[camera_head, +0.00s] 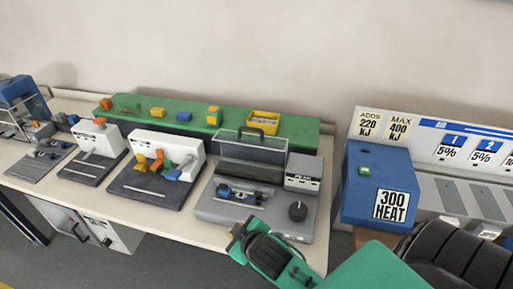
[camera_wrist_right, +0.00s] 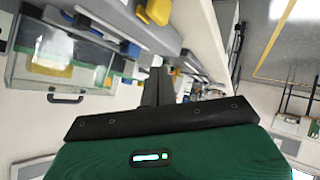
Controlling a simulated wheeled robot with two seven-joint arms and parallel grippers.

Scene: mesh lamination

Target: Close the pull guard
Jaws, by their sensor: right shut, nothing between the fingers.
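The pull guard (camera_head: 265,141) is a clear panel with a dark frame and a black handle (camera_head: 251,130). It stands upright at the back of the grey machine (camera_head: 265,213), and the blue-and-black fixture (camera_head: 245,193) in front of it is uncovered. The clear guard (camera_wrist_right: 68,65) and its handle (camera_wrist_right: 66,98) also show at the left of the right wrist view. My right gripper (camera_head: 238,232) is shut and empty, near the machine's front edge and apart from the guard. Its dark fingers (camera_wrist_right: 156,88) show in the wrist view. My left gripper is out of view.
A black knob (camera_head: 298,210) and a grey box (camera_head: 303,173) sit on the machine's right side. A blue heater box (camera_head: 378,187) stands to the right. White testers (camera_head: 165,153) stand to the left. A green shelf (camera_head: 180,107) with small parts runs behind.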

